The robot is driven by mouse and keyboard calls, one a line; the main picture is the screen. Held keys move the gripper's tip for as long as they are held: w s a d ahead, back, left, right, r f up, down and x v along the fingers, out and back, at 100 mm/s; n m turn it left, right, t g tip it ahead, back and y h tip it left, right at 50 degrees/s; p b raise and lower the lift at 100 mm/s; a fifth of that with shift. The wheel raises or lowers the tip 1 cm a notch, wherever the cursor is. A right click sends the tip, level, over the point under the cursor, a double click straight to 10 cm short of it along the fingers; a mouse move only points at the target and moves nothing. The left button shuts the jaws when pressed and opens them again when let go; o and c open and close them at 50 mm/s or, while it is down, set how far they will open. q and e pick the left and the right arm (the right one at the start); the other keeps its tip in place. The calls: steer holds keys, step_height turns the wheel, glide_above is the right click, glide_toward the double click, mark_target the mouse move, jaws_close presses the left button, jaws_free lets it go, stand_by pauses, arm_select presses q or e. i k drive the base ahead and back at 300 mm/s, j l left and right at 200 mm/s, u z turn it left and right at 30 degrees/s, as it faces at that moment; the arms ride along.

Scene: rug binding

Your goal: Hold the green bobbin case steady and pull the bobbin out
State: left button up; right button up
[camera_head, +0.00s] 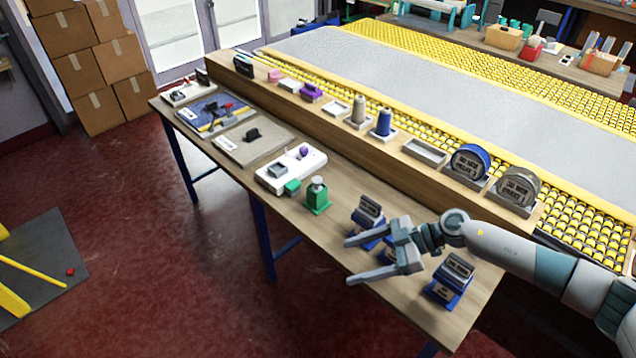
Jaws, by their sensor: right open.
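The green bobbin case (317,202) stands upright near the front edge of the wooden table. A grey, rounded bobbin (318,182) shows at its top, seated in the case as far as I can see. My right gripper (349,262) comes in from the right. Its two fingers are spread and point left, with nothing between them. It is in front and to the right of the case, apart from it. My left gripper is not in view.
Several blue stands with grey tops (452,275) are around and behind my right gripper. A small green block (292,187) and a white tray (290,168) sit left of the case. A raised wooden shelf (370,150) holds spools and tape-like discs behind.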

mark_target(317, 181)
steer(key=i, duration=1.15)
